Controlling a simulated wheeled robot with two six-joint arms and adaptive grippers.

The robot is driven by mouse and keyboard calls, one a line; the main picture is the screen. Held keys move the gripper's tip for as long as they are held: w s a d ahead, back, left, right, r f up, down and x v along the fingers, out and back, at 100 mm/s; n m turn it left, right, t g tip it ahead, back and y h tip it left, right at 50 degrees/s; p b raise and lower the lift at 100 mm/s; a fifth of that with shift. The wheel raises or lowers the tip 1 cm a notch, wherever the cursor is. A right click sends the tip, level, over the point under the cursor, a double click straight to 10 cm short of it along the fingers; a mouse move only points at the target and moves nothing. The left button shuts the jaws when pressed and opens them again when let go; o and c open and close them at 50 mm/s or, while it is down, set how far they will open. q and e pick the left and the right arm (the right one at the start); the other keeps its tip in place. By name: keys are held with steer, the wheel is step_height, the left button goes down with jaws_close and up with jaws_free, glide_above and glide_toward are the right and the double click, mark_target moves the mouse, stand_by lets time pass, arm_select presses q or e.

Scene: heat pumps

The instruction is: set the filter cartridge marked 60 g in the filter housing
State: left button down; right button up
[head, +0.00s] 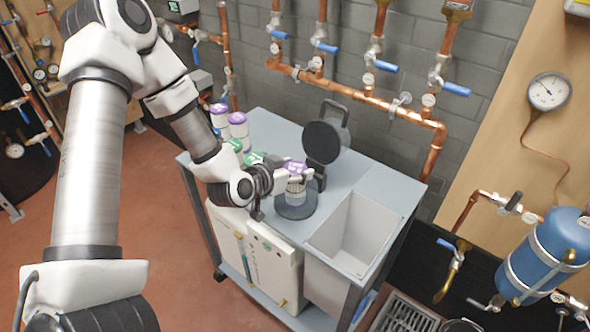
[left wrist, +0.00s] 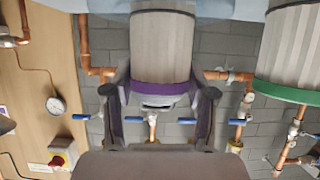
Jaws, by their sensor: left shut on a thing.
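My left gripper (head: 283,180) is shut on a pale ribbed cartridge with a purple cap (head: 295,166). In the left wrist view, this cartridge (left wrist: 160,45) sits between the two fingers (left wrist: 160,88), with its purple band near them. In the head view it is roughly upright over the round dark filter housing (head: 296,210); I cannot tell whether it touches the housing floor. The housing's black round lid (head: 322,142) is swung open behind it. The cap's marking is too small to read. My right gripper is out of view.
Two purple-topped cartridges (head: 238,119) stand at the trolley's back left. Green-topped ones (head: 252,158) stand nearer my gripper; one (left wrist: 285,60) shows in the left wrist view. An open grey bin (head: 318,240) is at the right. Copper pipes (head: 340,88) run behind.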

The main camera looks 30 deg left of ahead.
arm_select(q)
steer(key=shift+d+f, duration=0.1)
steer(key=shift+c, duration=1.8)
jaws_free()
steer(key=shift+s+r, duration=0.15)
steer(key=shift+r, duration=0.2)
steer(key=p+v, duration=0.2)
steer(key=v, duration=0.3)
steer(key=shift+r+p, duration=0.3)
steer(key=p+v, duration=0.6)
steer(key=p, duration=0.4)
steer(key=s+d+f+g, duration=0.4)
steer(key=s+f+g, duration=0.2)
steer(key=s+f, duration=0.2)
steer(key=s+d+f+n+g+y, duration=0.1)
steer(key=s+d+f+g, duration=0.4)
steer(key=s+f, duration=0.4)
steer(key=shift+s+d+g, duration=0.15)
steer(key=shift+s+g, duration=0.5)
steer(key=shift+g, duration=0.25)
